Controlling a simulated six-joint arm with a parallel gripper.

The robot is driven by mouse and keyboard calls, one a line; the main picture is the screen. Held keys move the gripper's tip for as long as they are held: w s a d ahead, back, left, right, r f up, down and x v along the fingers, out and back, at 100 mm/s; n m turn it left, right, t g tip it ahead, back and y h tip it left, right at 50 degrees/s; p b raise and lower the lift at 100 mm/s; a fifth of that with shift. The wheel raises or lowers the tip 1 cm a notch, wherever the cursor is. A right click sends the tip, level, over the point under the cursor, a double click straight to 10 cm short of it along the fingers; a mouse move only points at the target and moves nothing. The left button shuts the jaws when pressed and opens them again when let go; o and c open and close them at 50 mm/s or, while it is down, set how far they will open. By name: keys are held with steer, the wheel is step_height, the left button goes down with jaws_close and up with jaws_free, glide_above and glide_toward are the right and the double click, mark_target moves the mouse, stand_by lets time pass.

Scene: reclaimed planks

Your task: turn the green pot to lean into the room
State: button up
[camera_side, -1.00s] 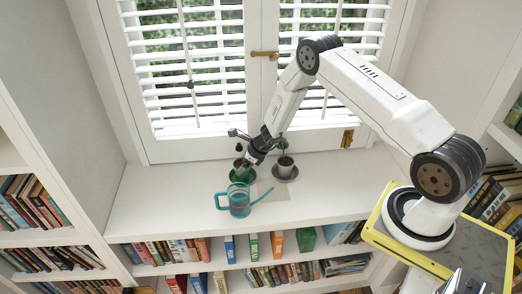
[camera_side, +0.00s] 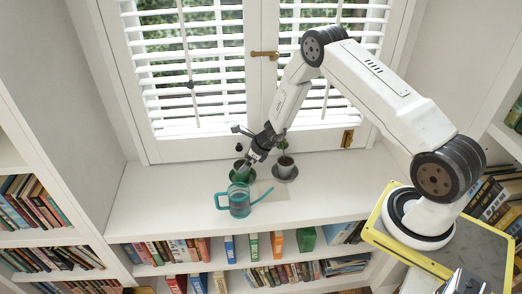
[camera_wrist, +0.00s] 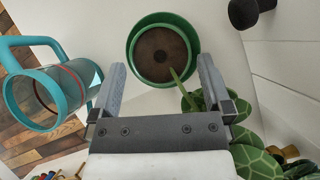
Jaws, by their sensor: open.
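The green pot (camera_side: 240,177) stands on the white sill, behind the teal watering can. In the wrist view the green pot (camera_wrist: 135,47) shows from above, with dark soil inside and a green stem at its lower rim. Patterned green leaves (camera_wrist: 252,160) spread to the lower right, partly hidden by my gripper. My gripper (camera_wrist: 163,72) is open, with the pot just beyond and between its fingertips. In the side view my gripper (camera_side: 250,163) is at the pot and hides part of it and its plant. I cannot tell whether the fingers touch the pot.
The teal watering can (camera_side: 239,205) stands close in front of the pot, spout to the right; it also shows in the wrist view (camera_wrist: 22,98). A second potted plant (camera_side: 285,165) is close on the right. The window blinds (camera_side: 190,65) are behind. The sill's left part is clear.

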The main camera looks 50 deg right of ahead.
steer(key=shift+v, duration=2.9)
steer(key=shift+r, duration=0.1)
steer(key=s+a+r+n+g, duration=0.3)
steer(key=s+a+r+n, duration=0.75)
steer(key=n, duration=0.55)
steer(key=s+r+n+h, duration=0.2)
steer(key=s+r+n, duration=0.6)
steer(key=n, duration=0.7)
steer(key=shift+s+a+h, duration=0.4)
steer(key=shift+s, duration=0.9)
steer(key=shift+w, duration=0.15)
